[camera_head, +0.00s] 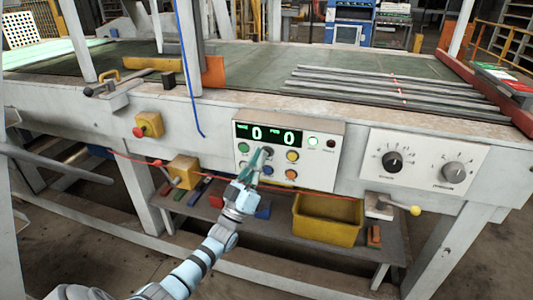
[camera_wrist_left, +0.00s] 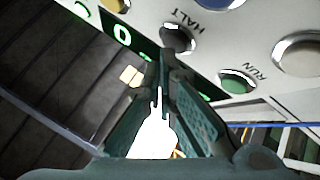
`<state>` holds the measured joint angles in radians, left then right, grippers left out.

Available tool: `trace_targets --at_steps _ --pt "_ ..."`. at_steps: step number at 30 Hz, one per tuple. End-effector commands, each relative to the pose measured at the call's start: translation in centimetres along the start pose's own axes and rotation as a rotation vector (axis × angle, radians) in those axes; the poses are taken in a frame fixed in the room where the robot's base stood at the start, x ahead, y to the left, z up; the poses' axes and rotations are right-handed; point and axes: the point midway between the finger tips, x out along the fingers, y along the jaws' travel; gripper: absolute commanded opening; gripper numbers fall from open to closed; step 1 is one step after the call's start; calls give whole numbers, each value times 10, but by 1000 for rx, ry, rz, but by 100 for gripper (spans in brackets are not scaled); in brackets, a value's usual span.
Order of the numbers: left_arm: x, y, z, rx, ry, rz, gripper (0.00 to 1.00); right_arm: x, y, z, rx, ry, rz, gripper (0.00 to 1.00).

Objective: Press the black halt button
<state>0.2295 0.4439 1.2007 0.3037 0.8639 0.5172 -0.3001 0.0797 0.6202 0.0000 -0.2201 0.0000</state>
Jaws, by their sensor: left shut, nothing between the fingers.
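The black halt button (camera_wrist_left: 178,38) sits on the white control panel beside the printed word HALT in the left wrist view. In the head view the same button (camera_head: 268,151) is partly behind my gripper, below the green display. My left gripper (camera_head: 264,155) reaches up to the panel from below. In the left wrist view the gripper's (camera_wrist_left: 168,65) fingertips are together, right at the button's edge. I cannot tell whether they touch it. The gripper is shut and empty. My right gripper is in neither view.
The green run button (camera_head: 243,146) is just left of the halt button, and a yellow button (camera_head: 292,156) is to its right. More buttons lie below, including an orange one (camera_head: 291,174). A knob panel (camera_head: 423,170) is farther right. A yellow bin (camera_head: 327,220) stands on the lower shelf.

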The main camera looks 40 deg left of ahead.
Motion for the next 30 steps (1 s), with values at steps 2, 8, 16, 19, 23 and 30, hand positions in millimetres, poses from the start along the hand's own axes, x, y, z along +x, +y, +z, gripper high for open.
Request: trace_targets --at_steps 2,8,16,19,23,30 --pt "0 -1 1 0 0 0 0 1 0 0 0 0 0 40" --pt "2 -2 2 0 -1 0 0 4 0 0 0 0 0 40" --pt "4 -3 4 1 0 0 0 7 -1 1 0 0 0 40" --pt "5 -4 4 0 0 0 0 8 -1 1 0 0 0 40" --pt "5 -4 4 0 0 0 0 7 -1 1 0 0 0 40" --pt "3 -1 1 0 -2 0 0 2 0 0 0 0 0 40"
